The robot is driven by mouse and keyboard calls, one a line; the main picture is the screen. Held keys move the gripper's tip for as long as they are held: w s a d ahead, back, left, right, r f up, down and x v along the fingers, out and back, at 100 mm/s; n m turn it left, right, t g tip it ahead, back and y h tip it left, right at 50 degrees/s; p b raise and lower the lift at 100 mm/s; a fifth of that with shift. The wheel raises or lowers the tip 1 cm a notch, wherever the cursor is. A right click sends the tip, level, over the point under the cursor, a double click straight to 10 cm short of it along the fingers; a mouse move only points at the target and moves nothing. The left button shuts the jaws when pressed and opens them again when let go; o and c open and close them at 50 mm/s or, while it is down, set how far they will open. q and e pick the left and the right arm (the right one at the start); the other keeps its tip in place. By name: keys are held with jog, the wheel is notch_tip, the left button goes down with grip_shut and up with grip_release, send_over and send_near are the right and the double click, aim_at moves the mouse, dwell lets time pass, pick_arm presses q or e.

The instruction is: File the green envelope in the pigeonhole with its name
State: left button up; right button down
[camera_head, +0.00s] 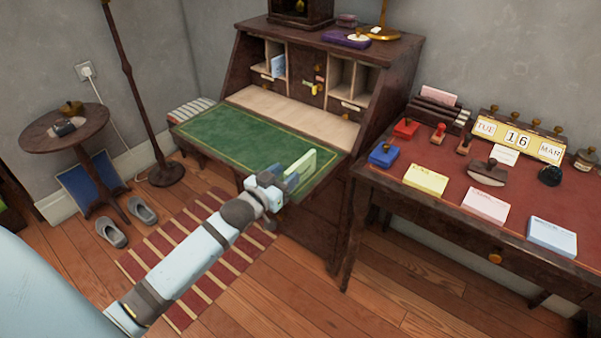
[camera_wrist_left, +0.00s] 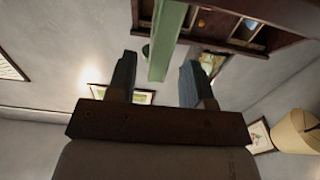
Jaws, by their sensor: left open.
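The green envelope (camera_head: 301,160) is on edge by the front right corner of the green desk leaf (camera_head: 235,137). My left gripper (camera_head: 279,183) is at its near end, open. In the left wrist view the envelope (camera_wrist_left: 168,35) shows edge-on as a green strip between the two spread fingers, with a gap on each side. I cannot tell what holds the envelope up. The pigeonholes (camera_head: 342,77) are at the back of the desk, with small labels too small to read. A blue envelope (camera_head: 278,66) stands in a left one. My right gripper is out of view.
A red-topped table (camera_head: 450,165) on the right carries note pads, stamps, ink pads and a calendar (camera_head: 517,139). A floor lamp (camera_head: 130,80) stands left of the desk, beside a round side table (camera_head: 60,130). The green leaf is clear before the pigeonholes.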

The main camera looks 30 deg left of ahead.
aim_at(294, 166)
pick_arm(q)
jog(key=w, duration=0.4)
jog(key=shift+d+f+b, duration=0.2)
jog(key=shift+d+b, duration=0.1)
jog(key=shift+d, duration=0.05)
jog(key=shift+s, duration=0.1)
grip_shut()
jog(key=shift+r, duration=0.15)
